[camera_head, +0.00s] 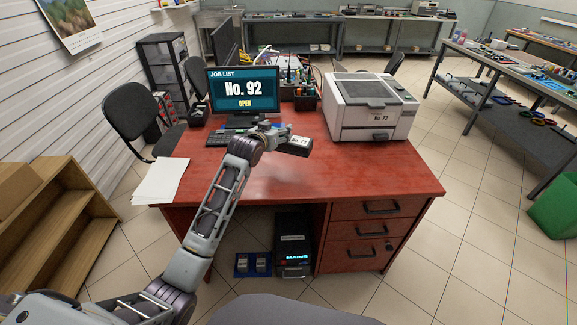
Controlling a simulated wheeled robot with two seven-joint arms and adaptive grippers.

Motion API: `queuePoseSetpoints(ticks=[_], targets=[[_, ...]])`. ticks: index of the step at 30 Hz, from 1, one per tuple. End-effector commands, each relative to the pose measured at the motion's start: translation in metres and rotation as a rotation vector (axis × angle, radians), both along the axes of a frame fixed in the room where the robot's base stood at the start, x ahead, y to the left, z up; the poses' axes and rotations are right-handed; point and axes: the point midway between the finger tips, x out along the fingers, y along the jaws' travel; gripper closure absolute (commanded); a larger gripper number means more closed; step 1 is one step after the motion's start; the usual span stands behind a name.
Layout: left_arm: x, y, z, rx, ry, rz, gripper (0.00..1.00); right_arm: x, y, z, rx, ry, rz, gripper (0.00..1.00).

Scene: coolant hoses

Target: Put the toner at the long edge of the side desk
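A dark box with a white label, which looks like the toner (295,147), is over the middle of the red desk (330,180). My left gripper (284,137) reaches in over the desk from the left and appears shut on this box. A faint shadow lies on the desk below it, so the box seems to be off the surface. The fingertips are small and partly hidden. My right gripper is not in view. A grey workbench (508,103) at the right may be the side desk; no label shows which desk it is.
A white printer (370,105) stands at the red desk's right. A monitor (244,90) reading "No. 92 OPEN" and a keyboard (216,140) stand behind my arm. Papers (161,181) lie at the left corner. The front middle of the desk is clear. A green bin (555,208) is at right.

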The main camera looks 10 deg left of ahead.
Motion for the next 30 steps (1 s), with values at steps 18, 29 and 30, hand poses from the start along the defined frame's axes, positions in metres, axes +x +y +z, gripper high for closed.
queuePoseSetpoints(ticks=[18, 29, 30], targets=[[0.003, 0.001, -0.006, -0.002, -0.006, -0.003, 1.00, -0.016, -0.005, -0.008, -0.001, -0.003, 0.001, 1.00], [0.002, 0.001, -0.036, -0.002, -0.004, -0.003, 1.00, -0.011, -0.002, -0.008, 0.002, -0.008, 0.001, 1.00], [0.003, 0.001, -0.041, -0.002, -0.003, -0.003, 1.00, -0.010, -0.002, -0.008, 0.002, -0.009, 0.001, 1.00]])
